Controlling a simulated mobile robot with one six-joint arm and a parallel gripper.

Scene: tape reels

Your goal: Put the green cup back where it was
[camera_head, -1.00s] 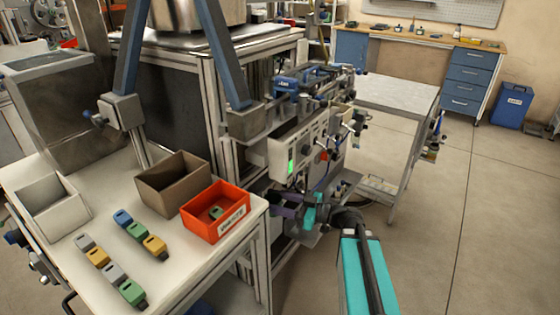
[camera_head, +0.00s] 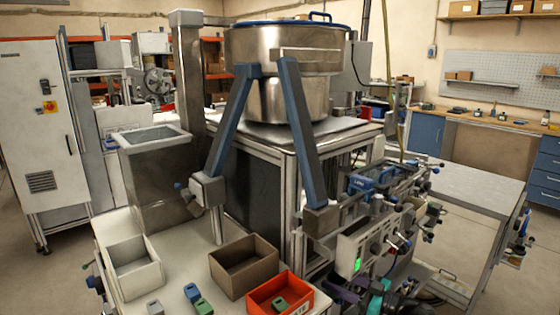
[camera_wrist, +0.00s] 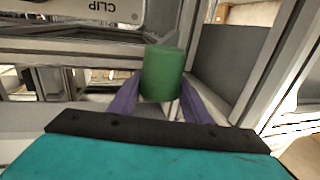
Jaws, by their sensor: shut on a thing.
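The green cup (camera_wrist: 163,65) is between the two purple fingers of my gripper (camera_wrist: 161,84) in the wrist view. The fingers are shut on its sides, and the cup stands out beyond them. Its far side and underside are hidden. In the head view my gripper (camera_head: 345,291) is low at the right, in front of the machine and right of the red bin. Only its purple and teal parts show there, cut by the bottom edge. I cannot make out the cup in that view.
A grey machine frame surrounds the cup in the wrist view, with a "CLIP" label plate (camera_wrist: 85,8) above. The red bin (camera_head: 254,296), brown bin (camera_head: 240,283) and white bin (camera_head: 128,277) stand on the left bench. A grey side table (camera_head: 465,188) is at the right.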

